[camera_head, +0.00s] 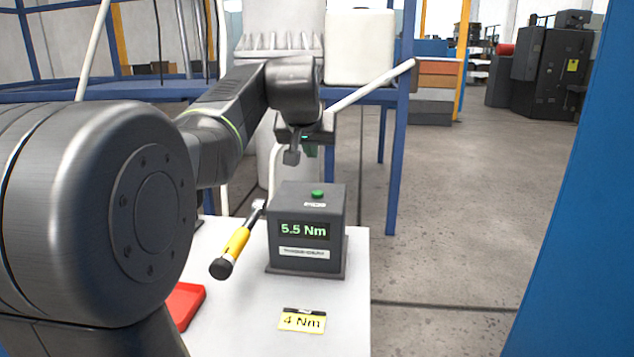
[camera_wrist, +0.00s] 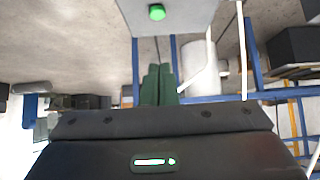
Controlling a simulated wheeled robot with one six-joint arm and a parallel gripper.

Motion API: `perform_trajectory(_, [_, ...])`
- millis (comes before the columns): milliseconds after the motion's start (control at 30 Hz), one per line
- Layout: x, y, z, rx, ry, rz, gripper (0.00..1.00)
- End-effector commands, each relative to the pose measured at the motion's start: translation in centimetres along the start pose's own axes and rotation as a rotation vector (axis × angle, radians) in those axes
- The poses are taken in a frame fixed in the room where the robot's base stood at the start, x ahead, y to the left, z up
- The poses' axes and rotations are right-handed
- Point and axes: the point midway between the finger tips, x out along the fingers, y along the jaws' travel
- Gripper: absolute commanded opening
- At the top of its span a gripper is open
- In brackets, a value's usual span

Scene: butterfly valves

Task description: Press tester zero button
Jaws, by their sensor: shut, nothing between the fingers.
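The tester (camera_head: 306,228) is a dark grey box on a white table (camera_head: 345,320). Its display reads 5.5 Nm in green. A green button (camera_head: 317,194) sits on its top; it also shows at the top of the wrist view (camera_wrist: 157,12). My gripper (camera_head: 298,155) is shut and empty, above the tester's top and a little left of the button in the head view. In the wrist view its green fingers (camera_wrist: 158,82) are together, apart from the button. A torque wrench (camera_head: 236,243) with a yellow and black handle is at the tester's left side.
A yellow card (camera_head: 302,320) reading 4 Nm lies in front of the tester. A red object (camera_head: 186,304) lies at the left, partly hidden by my arm. Blue frame posts (camera_head: 401,150) stand behind. The floor at right is open.

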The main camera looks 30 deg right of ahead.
Motion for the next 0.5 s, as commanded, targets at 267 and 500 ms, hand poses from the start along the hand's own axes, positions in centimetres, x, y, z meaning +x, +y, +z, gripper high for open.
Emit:
perform_trajectory(267, [0.2,0.0,0.0,0.0,-0.001,0.0,0.0])
perform_trajectory(500, [3.4,0.0,0.1,0.0,-0.005,0.001,0.0])
